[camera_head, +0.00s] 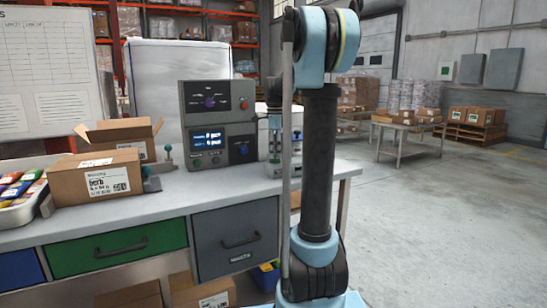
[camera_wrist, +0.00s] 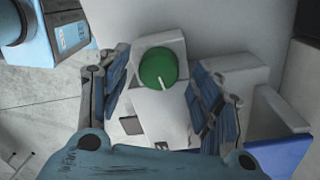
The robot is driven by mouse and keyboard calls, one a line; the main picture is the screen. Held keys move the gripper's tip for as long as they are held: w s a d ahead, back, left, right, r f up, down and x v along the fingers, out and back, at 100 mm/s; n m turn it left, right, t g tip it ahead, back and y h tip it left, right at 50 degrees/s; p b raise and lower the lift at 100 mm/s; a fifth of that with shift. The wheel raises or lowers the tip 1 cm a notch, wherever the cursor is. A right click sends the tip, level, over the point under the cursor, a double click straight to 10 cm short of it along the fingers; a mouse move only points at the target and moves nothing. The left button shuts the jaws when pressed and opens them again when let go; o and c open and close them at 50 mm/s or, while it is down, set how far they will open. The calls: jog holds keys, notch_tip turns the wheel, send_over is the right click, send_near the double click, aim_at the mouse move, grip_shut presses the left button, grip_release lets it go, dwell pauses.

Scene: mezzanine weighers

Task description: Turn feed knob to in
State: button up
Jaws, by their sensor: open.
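A round green knob (camera_wrist: 157,66) with a short white pointer line sits on a pale, boxy device (camera_wrist: 168,103) in the wrist view. The line points down and slightly right in that picture. My gripper (camera_wrist: 160,84) is open, with one blue-padded finger on each side of the knob. Gaps show between both fingers and the knob, so it is not gripped. In the head view a small pale device (camera_head: 285,165) stands at the bench's right end, partly hidden by my arm. No lettering around the green knob is readable.
A dark control box (camera_head: 218,122) with a purple knob (camera_head: 209,102) and lit displays stands on the bench (camera_head: 185,193). A labelled carton (camera_head: 95,177) and a tray of colourful packets (camera_head: 20,190) are to the left. Open floor (camera_head: 430,230) lies to the right.

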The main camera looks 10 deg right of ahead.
jog(key=shift+f, duration=0.8)
jog(key=c, duration=1.1)
jog(key=shift+o, duration=0.2)
jog(key=shift+a, duration=0.1)
